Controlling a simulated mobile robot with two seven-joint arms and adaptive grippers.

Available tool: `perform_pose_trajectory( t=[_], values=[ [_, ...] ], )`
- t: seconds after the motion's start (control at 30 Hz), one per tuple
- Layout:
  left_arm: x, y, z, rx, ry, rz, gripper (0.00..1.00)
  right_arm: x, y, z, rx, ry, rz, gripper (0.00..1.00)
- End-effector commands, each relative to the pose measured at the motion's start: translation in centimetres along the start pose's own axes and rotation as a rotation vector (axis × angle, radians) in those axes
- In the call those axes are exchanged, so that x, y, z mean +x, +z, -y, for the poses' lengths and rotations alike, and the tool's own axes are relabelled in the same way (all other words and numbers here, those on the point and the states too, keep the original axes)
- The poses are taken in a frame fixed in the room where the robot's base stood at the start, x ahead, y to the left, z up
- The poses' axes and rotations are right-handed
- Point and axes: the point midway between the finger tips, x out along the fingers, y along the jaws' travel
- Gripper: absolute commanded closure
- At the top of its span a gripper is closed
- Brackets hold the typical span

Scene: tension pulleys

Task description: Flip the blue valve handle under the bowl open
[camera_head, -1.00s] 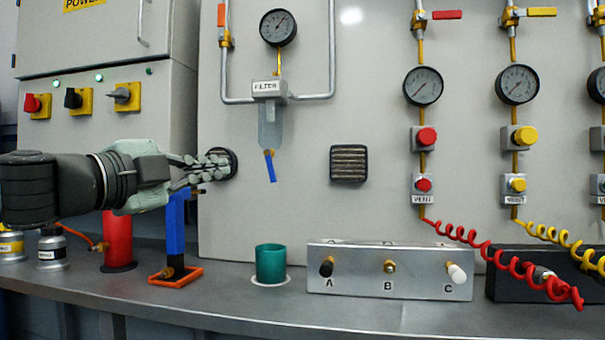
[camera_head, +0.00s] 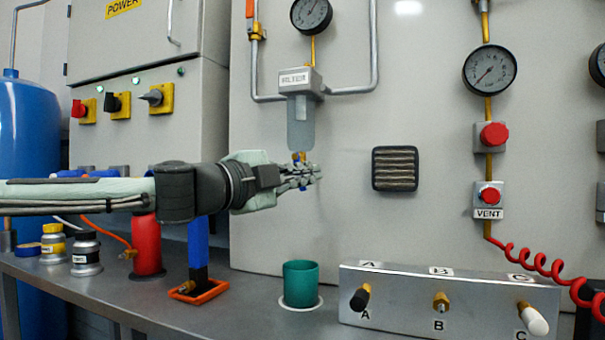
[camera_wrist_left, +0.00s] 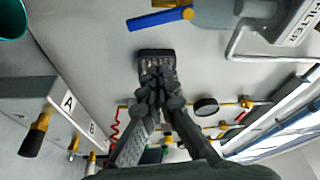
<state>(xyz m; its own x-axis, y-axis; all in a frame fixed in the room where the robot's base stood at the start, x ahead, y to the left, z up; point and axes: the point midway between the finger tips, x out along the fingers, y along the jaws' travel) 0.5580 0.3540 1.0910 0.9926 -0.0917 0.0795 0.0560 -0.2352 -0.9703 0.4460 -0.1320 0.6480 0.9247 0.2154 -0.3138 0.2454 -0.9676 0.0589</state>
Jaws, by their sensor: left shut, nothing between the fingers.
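The filter bowl (camera_head: 301,124) hangs under the FILTER block on the panel; it also shows at the top of the left wrist view (camera_wrist_left: 222,12). A brass valve sits below it. Its blue handle (camera_wrist_left: 152,21) points left in the left wrist view, apart from the fingers there. In the head view the handle is mostly hidden by my left gripper (camera_head: 316,174), which overlaps the area just below the bowl. In the left wrist view the gripper (camera_wrist_left: 158,78) has its fingers together, with nothing between them. Whether it touches the handle is unclear. My right gripper is not in view.
A green cup (camera_head: 300,284) stands on the bench below the gripper. A manifold box (camera_head: 450,300) with A, B and C knobs is to its right. A dark vent (camera_head: 395,168) is on the panel right of the fingers. A red cylinder (camera_head: 147,245) stands at left.

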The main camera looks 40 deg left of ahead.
Motion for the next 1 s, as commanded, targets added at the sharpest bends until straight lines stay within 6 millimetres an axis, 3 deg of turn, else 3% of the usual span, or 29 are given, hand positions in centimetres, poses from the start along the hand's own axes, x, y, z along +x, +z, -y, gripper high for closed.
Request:
perform_pose_trajectory(
  t=[0.17,0.57,1.0],
  values=[
    [1.9,0.1,-0.1,-0.004,0.002,0.002,1.0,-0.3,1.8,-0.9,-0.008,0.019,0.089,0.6],
    [4.3,0.1,-0.1,-0.001,0.001,0.002,1.0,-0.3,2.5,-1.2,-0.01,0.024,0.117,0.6],
    [2.9,3.3,0.0,-0.001,-0.003,0.001,1.0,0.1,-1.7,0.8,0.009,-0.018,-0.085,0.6]
  ],
)
